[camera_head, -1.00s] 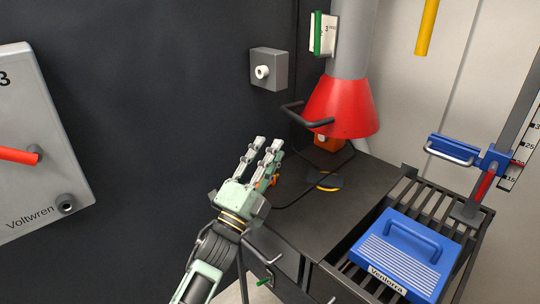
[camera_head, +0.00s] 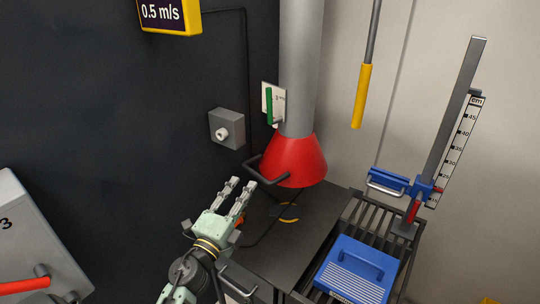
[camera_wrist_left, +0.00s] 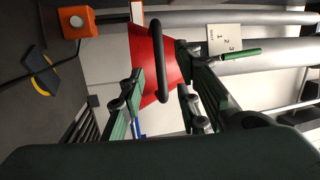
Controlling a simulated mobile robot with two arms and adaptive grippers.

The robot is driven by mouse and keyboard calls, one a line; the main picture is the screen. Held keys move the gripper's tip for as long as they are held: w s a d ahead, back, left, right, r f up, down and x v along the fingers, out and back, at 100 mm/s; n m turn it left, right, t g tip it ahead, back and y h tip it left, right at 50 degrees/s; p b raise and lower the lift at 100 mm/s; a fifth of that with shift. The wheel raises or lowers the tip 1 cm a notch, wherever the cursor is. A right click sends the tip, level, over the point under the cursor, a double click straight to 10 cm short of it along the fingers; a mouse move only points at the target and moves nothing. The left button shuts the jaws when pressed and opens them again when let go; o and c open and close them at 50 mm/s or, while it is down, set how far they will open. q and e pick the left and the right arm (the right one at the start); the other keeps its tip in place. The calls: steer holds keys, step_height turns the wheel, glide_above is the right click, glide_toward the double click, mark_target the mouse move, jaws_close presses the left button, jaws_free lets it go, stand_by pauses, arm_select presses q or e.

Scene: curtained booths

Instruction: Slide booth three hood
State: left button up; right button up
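The red hood (camera_head: 293,160) hangs at the lower end of a grey vertical duct (camera_head: 298,70), above a dark table. Its dark bar handle (camera_head: 265,172) sticks out toward my left gripper. My left gripper (camera_head: 240,187) is open and empty, with its fingers just short of the handle in the head view. In the left wrist view the handle (camera_wrist_left: 162,62) lies ahead of the gap between the open fingers (camera_wrist_left: 160,105), against the red hood (camera_wrist_left: 148,65). I cannot tell whether any finger touches it. My right gripper is not in view.
A dark table (camera_head: 300,225) stands below the hood; a blue case (camera_head: 352,270) lies on the slatted rack beside it. A grey box with a white knob (camera_head: 226,129) is on the dark wall. A yellow pull handle (camera_head: 361,95) hangs right of the duct. A scale post (camera_head: 445,130) stands right.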

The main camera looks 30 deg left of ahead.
mark_target(255, 172)
arm_select(q)
steer(key=p+x, duration=0.2)
steer(key=x, duration=0.6)
steer(key=shift+f, duration=0.1)
steer(key=shift+c, duration=0.2)
jaws_close()
steer(key=shift+d, duration=0.1)
